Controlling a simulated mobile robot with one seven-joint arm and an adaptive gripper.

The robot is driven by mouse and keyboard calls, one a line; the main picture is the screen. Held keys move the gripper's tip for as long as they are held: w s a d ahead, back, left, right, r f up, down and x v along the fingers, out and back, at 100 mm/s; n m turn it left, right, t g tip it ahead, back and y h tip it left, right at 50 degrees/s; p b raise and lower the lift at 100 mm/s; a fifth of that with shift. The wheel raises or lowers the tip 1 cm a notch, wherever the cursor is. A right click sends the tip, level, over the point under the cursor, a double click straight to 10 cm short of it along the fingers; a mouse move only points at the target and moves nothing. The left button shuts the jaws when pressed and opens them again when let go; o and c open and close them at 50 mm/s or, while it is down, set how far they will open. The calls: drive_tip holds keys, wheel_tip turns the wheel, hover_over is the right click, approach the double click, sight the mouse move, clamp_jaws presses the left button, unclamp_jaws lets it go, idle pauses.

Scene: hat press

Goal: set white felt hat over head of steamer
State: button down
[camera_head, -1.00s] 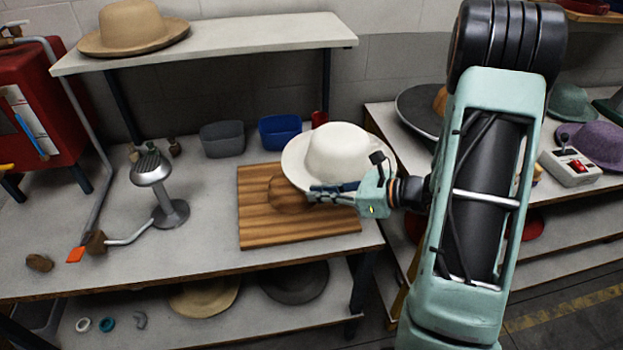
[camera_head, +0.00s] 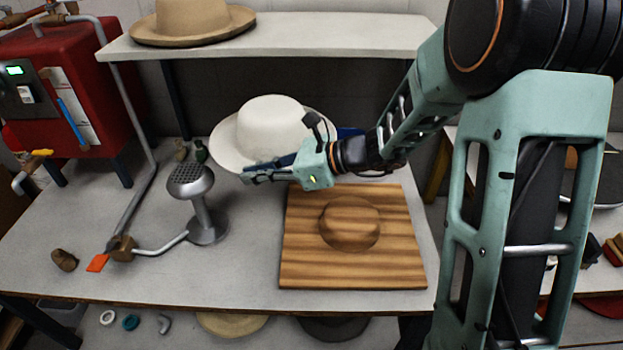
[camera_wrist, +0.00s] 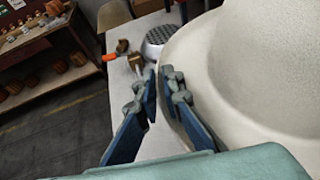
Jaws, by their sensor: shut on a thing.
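The white felt hat (camera_head: 268,122) is held in the air, crown up and slightly tilted, above the back of the table. My gripper (camera_head: 254,176) is shut on the near part of its brim. In the wrist view, the fingers (camera_wrist: 159,95) pinch the brim, and the hat (camera_wrist: 265,65) fills the right side. The steamer's head (camera_head: 191,180) is a grey perforated dome on a metal stand, to the left of and below the hat. It shows in the wrist view too, as a grey dome (camera_wrist: 160,38) beyond the fingers, partly covered by the brim. The head is bare.
A wooden board (camera_head: 300,268) with a raised rounded block (camera_head: 350,224) lies right of the steamer. A pipe (camera_head: 140,200) and an orange-handled valve (camera_head: 98,263) stand left of it. A shelf (camera_head: 300,38) with a tan hat (camera_head: 192,20) is behind. A red boiler (camera_head: 95,75) stands at left.

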drive_tip(key=s+a+r+n+g+b, duration=0.35)
drive_tip(key=s+a, duration=0.65)
drive_tip(key=a, duration=0.5)
wheel_tip(320, 180, down, 13)
drive_tip(key=b, duration=1)
drive_tip(key=shift+s+f, duration=0.15)
drive_tip(key=shift+s, duration=0.05)
drive_tip(key=shift+a+f+m+b, duration=0.1)
drive_tip(key=shift+f+m+b, duration=0.15)
drive_tip(key=shift+f+b, duration=0.25)
drive_tip(key=c, duration=2.5)
unclamp_jaws()
drive_tip(key=o, duration=0.5)
drive_tip(key=v, duration=1.2)
drive_tip(key=shift+f, duration=0.15)
drive_tip(key=shift+w, duration=0.1)
